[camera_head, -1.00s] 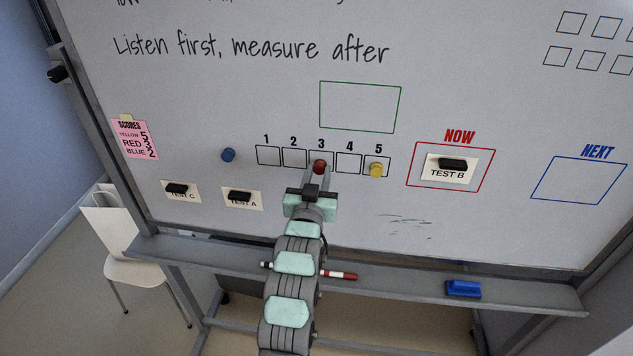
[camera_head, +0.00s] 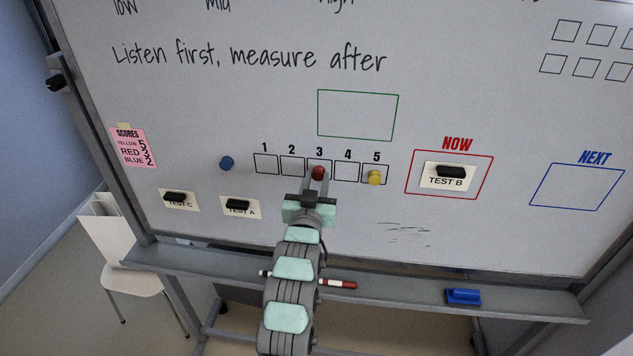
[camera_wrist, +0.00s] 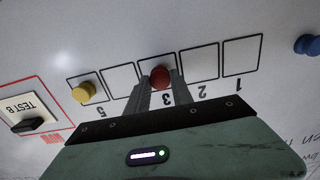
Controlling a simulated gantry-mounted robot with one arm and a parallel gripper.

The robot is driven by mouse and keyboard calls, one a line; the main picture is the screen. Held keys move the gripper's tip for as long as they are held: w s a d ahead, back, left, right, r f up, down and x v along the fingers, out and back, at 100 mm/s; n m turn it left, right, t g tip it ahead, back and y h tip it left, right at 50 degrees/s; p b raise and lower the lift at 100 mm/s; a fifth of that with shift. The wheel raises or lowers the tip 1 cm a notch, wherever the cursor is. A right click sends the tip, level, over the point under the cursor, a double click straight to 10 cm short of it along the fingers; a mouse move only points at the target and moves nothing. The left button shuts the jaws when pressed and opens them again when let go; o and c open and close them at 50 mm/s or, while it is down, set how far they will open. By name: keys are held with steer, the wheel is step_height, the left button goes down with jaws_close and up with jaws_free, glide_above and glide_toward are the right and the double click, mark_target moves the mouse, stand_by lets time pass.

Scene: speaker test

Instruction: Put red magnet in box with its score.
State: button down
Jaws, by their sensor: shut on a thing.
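The red magnet (camera_head: 318,173) is at box 3 on the whiteboard, and it also shows in the wrist view (camera_wrist: 160,77). My gripper (camera_head: 317,178) is shut on it, with a finger on either side. The row of boxes (camera_head: 292,166) is numbered 1 to 5. In the wrist view the row is upside down, and the magnet and fingers cover much of box 3. The pink scores note (camera_head: 133,147) at the left reads yellow 5, red 3, blue 2. I cannot tell whether the magnet touches the board.
The yellow magnet (camera_head: 375,178) is in box 5. The blue magnet (camera_head: 226,163) is left of the row, outside any box. Black magnets hold cards TEST C (camera_head: 178,201), TEST A (camera_head: 240,209) and TEST B (camera_head: 448,177). A red marker (camera_head: 338,283) and blue eraser (camera_head: 463,297) are on the ledge.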

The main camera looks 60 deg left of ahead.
steer(key=shift+w+a, duration=0.2)
steer(key=shift+a, duration=0.05)
stand_by(0.4)
steer(key=c, duration=1)
jaws_free()
steer(key=shift+c, duration=0.2)
steer(key=shift+o, duration=0.4)
steer(key=o, duration=0.3)
steer(key=b+v, duration=0.1)
steer(key=v, duration=0.6)
